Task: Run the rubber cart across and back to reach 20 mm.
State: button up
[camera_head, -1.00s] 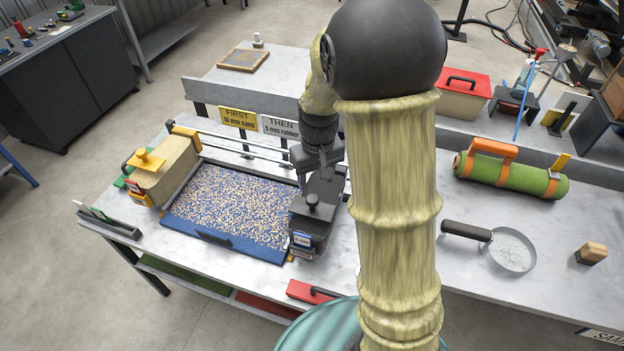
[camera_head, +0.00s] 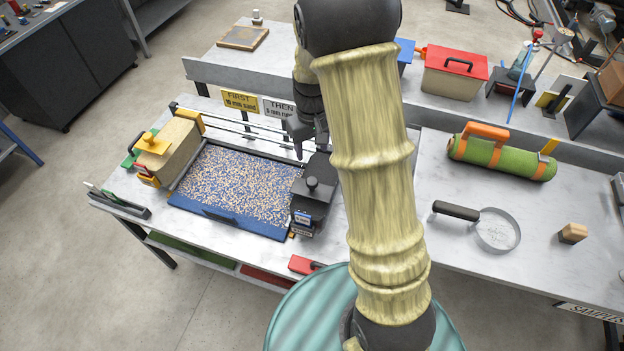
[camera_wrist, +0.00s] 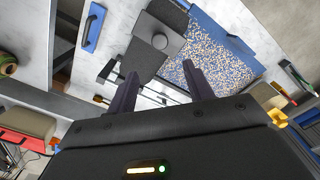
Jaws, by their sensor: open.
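The dark grey rubber cart (camera_head: 316,193), with a round knob on top, stands at the right end of the blue tray (camera_head: 228,224). It shows in the wrist view (camera_wrist: 136,61) beyond my fingers. The tray holds a speckled layer of tan and blue granules (camera_head: 240,180); the layer's thickness cannot be read. My gripper (camera_head: 303,140) is open and empty, behind and above the cart's knob, apart from it. Its two fingers (camera_wrist: 160,72) frame part of the cart and the rails. My arm hides part of the bench right of the cart.
A tan cart with a yellow handle (camera_head: 168,152) stands at the tray's left end. Rails (camera_head: 245,128) run behind the tray, with FIRST (camera_head: 240,102) and THEN (camera_head: 279,108) signs. A green turf roll (camera_head: 500,158), sieve (camera_head: 497,231) and wooden block (camera_head: 572,233) lie right.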

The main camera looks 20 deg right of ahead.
aim_at(312, 180)
notch_tip(312, 180, down, 15)
jog(key=p, duration=0.3)
jog(key=shift+p, duration=0.3)
grip_shut()
